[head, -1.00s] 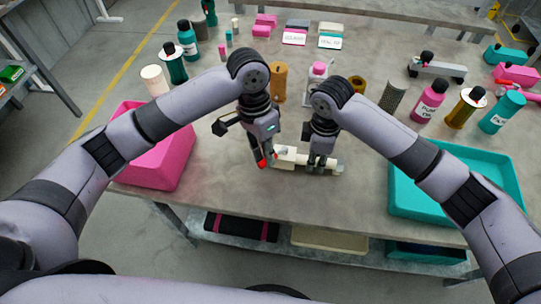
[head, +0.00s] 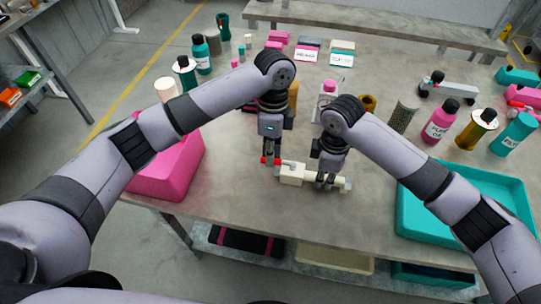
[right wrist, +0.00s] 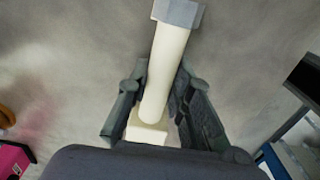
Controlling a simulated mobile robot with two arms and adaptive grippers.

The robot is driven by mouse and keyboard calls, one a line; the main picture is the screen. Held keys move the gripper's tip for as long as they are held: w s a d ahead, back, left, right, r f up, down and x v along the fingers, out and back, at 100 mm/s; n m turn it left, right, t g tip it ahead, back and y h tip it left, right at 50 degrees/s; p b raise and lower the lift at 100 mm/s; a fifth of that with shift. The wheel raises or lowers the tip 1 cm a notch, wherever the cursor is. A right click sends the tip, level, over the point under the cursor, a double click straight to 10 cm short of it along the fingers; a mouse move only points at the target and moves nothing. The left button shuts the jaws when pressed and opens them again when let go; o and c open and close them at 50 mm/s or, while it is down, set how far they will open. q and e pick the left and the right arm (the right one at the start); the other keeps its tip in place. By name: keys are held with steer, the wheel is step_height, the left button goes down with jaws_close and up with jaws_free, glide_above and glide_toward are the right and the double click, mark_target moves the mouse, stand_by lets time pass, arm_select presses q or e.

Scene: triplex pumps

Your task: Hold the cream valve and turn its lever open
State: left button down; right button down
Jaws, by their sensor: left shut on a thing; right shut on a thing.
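The cream valve (head: 292,174) lies level just above or on the table, with a pale body at its left and a pipe running right to a grey end. Its red lever (head: 264,160) shows at the left end. My left gripper (head: 271,163) points down and is shut on the red lever, hiding part of it. My right gripper (head: 326,184) is shut on the valve's pipe. In the right wrist view the cream pipe (right wrist: 165,75) passes between both fingers of the right gripper (right wrist: 155,110). The grey end (right wrist: 178,12) sticks out beyond them.
A pink bin (head: 170,170) stands at left and a teal tray (head: 470,195) at right. A small bottle with a pink cap (head: 328,88) stands behind the right gripper. Several bottles line the back. The table in front of the valve is clear.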

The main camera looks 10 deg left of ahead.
arm_select(q)
steer(key=shift+w+m, duration=0.25)
steer(key=shift+m, duration=0.15)
steer(key=c, duration=1.6)
jaws_free()
steer(key=shift+o, duration=0.2)
steer(key=shift+r, duration=0.1)
step_height(320, 180, up, 12)
steer(key=w, duration=0.2)
steer(key=shift+w+f, duration=0.2)
arm_select(e)
steer(key=c, duration=1.3)
jaws_free()
steer(key=shift+c, duration=0.2)
